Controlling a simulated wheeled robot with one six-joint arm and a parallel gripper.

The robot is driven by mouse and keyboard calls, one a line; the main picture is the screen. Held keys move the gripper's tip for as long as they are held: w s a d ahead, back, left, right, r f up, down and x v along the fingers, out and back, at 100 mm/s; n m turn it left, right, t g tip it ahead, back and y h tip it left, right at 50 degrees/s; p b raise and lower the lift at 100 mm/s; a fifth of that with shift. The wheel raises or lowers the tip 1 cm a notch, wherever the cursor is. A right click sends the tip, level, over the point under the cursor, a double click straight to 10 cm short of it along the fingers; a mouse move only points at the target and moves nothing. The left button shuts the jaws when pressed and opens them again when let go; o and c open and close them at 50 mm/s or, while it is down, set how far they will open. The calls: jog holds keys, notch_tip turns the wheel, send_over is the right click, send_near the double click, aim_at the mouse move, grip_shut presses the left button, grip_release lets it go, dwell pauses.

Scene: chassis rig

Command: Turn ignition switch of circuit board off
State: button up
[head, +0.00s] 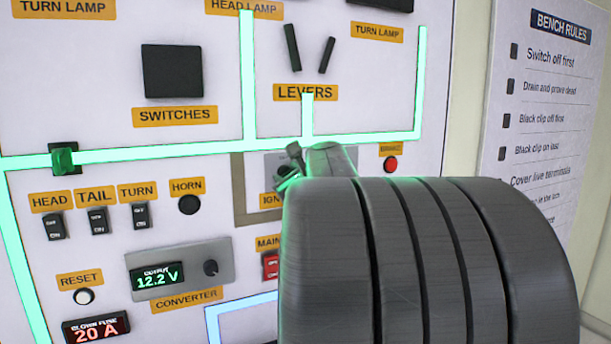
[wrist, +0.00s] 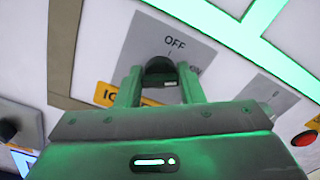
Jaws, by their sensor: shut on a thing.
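The ignition switch (wrist: 160,66) is a dark round knob on a grey plate (wrist: 140,38) in the wrist view. OFF is printed above it and a partly covered ON to its right. My gripper (wrist: 160,82) is shut on the knob, with one green-lit finger on each side. The knob's pointing direction is hard to tell because the fingers cover much of it. In the head view my arm hides most of the switch; only part of its grey plate (head: 283,160) and of the orange ignition label (head: 270,200) shows.
The circuit board (head: 120,120) has glowing green traces. A red button (head: 390,164) is right of the ignition plate. HEAD, TAIL and TURN rockers (head: 98,221), a converter (head: 180,272) reading 12.2 V and a red main switch (head: 271,266) are nearby. A rules sign (head: 540,110) hangs at right.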

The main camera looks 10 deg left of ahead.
jog(key=shift+f+n+b, duration=0.1)
jog(key=shift+n+b, duration=0.2)
jog(key=n+b, duration=0.7)
jog(key=n, duration=0.4)
jog(key=shift+a+f+b, duration=0.1)
jog(key=shift+f+b, duration=0.05)
jog(key=shift+b, duration=0.25)
jog(key=o, duration=0.9)
jog(key=shift+s, duration=0.15)
jog(key=b+v, duration=0.2)
jog(key=v, duration=1.1)
jog(key=shift+s+d+b, duration=0.25)
jog(key=shift+d+b, duration=0.05)
